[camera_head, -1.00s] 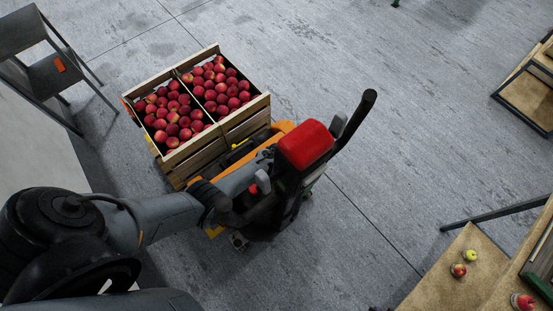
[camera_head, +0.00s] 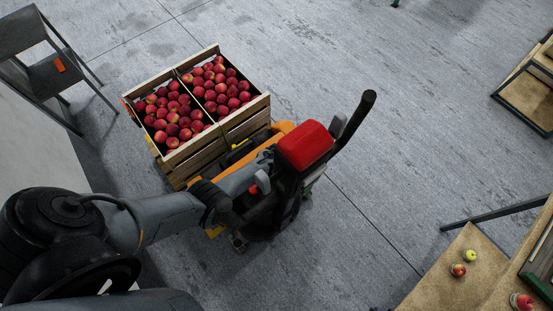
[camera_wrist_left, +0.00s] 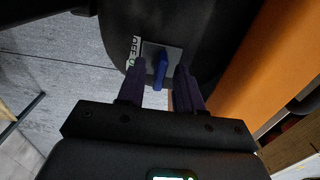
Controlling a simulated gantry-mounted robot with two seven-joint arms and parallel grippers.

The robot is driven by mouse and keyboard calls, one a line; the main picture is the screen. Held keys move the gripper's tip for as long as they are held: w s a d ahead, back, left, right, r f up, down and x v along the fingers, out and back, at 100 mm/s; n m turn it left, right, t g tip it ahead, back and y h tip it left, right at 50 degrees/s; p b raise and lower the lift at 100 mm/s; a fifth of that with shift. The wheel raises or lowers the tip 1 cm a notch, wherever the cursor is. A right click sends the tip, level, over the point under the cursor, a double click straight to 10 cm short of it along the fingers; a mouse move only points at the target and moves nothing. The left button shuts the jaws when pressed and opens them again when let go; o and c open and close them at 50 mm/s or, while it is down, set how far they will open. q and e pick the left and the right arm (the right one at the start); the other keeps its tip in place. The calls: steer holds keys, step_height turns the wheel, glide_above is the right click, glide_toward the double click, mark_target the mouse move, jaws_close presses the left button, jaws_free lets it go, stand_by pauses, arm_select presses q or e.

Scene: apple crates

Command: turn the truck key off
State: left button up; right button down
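The pallet truck, with a red cover (camera_head: 304,145) and a black handle, stands in the middle of the head view. In the left wrist view a blue key (camera_wrist_left: 160,70) sits on a grey plate (camera_wrist_left: 172,54) on the truck's dark housing. A white label (camera_wrist_left: 133,52) with lettering lies left of the plate. My left gripper (camera_wrist_left: 162,82) points at the key, with its two dark purple fingers apart on either side of it. Gaps show between fingers and key. In the head view my left arm reaches to the truck; its fingers cannot be made out. My right gripper is out of view.
A wooden crate (camera_head: 232,134) of red apples sits on the truck. A grey chair (camera_head: 50,70) stands at upper left. Cardboard-coloured surfaces (camera_head: 450,285) with several apples are at lower right. The grey floor between is clear.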

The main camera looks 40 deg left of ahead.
arm_select(q)
steer(key=shift+r+p, duration=0.35)
steer(key=shift+r, duration=0.15)
step_height(320, 180, up, 10)
steer(key=p, duration=0.4)
steer(key=shift+p, duration=0.3)
steer(key=shift+f, duration=0.1)
